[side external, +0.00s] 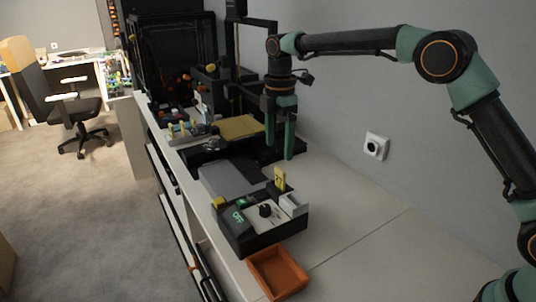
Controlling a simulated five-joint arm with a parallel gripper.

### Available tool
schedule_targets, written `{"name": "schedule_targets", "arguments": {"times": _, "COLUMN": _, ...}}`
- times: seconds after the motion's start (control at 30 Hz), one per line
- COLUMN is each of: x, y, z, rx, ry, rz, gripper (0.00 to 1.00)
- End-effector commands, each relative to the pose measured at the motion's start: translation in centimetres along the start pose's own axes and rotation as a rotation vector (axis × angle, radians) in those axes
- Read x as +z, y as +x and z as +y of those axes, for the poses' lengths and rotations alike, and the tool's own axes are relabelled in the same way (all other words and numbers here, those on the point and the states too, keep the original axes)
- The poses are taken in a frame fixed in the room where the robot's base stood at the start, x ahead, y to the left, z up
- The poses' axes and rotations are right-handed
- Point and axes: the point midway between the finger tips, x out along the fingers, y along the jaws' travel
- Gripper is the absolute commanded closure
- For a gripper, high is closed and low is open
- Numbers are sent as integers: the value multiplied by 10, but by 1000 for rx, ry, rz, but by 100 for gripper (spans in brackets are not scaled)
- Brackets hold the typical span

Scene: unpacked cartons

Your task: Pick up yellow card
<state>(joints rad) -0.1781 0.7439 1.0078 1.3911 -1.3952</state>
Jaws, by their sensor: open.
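A small yellow card (280,178) stands upright at the back edge of a dark box-like device (262,232) with a black knob and green lettering. The card's lower part is hidden. My gripper (280,151) points downward with its two green fingers apart and nothing seen between them.
An orange open tray (278,273) sits in front of the device. A grey flat block (224,178) lies behind it. A 3D printer with a yellowish bed (238,127) stands further back. A wall socket (376,146) is at the right. The white tabletop (345,205) right of the device is clear.

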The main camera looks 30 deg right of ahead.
Motion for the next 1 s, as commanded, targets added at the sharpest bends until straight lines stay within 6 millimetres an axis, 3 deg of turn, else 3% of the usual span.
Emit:
{"name": "schedule_targets", "arguments": {"times": 0.1, "x": 0, "y": 19, "z": 0, "rx": -2, "ry": 1, "rz": 0, "gripper": 15}}
{"name": "schedule_targets", "arguments": {"times": 0.37, "x": 2, "y": 37, "z": 0, "rx": -1, "ry": 3, "rz": 0, "gripper": 15}}
{"name": "schedule_targets", "arguments": {"times": 0.7, "x": 6, "y": 80, "z": -2, "rx": -2, "ry": 3, "rz": 0, "gripper": 15}}
{"name": "schedule_targets", "arguments": {"times": 0.97, "x": 6, "y": 84, "z": -1, "rx": 2, "ry": 3, "rz": 0, "gripper": 15}}
{"name": "schedule_targets", "arguments": {"times": 1.0, "x": 6, "y": 84, "z": -1, "rx": 2, "ry": 3, "rz": 0, "gripper": 19}}
